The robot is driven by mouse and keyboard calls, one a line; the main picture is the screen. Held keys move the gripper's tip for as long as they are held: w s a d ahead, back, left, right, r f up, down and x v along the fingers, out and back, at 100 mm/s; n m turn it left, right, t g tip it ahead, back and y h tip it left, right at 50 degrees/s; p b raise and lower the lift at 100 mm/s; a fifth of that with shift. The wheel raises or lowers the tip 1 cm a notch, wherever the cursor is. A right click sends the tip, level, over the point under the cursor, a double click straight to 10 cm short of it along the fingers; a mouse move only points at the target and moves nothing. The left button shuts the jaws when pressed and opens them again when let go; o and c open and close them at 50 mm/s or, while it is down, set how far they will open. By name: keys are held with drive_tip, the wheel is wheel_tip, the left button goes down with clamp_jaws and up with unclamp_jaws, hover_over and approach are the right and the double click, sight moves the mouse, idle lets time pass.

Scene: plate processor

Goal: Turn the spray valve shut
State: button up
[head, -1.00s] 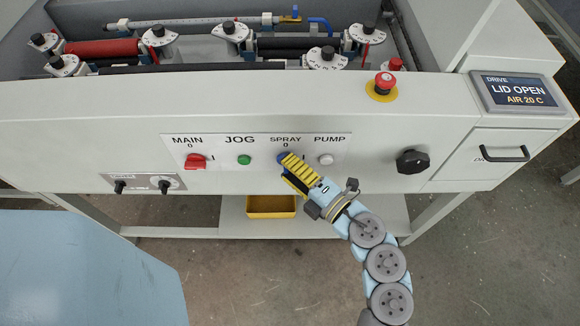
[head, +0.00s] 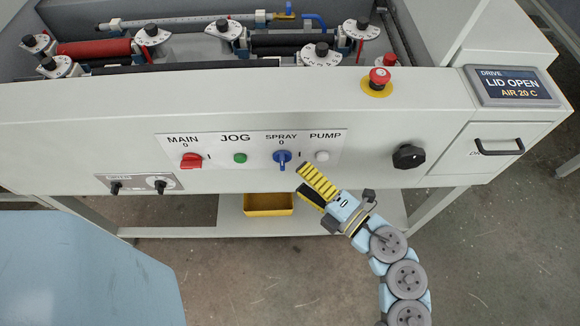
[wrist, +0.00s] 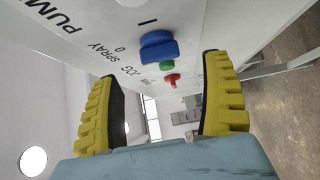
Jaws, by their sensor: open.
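The blue SPRAY knob (head: 282,157) is on the white panel of the machine's front. Its grip stands upright, in line with the 0 mark above it; the I mark is to its right. The wrist view shows the blue knob (wrist: 158,47) ahead, above the gap between the fingers. My gripper (head: 302,181) is open and empty, below and right of the knob and apart from it. Its yellow fingers also show in the wrist view (wrist: 168,75). A blue-handled valve (head: 287,10) sits on the pipe at the back of the open machine.
Beside the knob are the red MAIN switch (head: 192,160), green JOG button (head: 240,158) and white PUMP button (head: 322,156). A black knob (head: 408,156) and red emergency button (head: 379,78) are further right. A yellow bin (head: 268,204) is below.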

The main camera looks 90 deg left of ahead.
drive_tip(key=v, duration=0.6)
drive_tip(key=shift+d, duration=0.2)
drive_tip(key=shift+w, duration=0.1)
drive_tip(key=shift+r, duration=0.1)
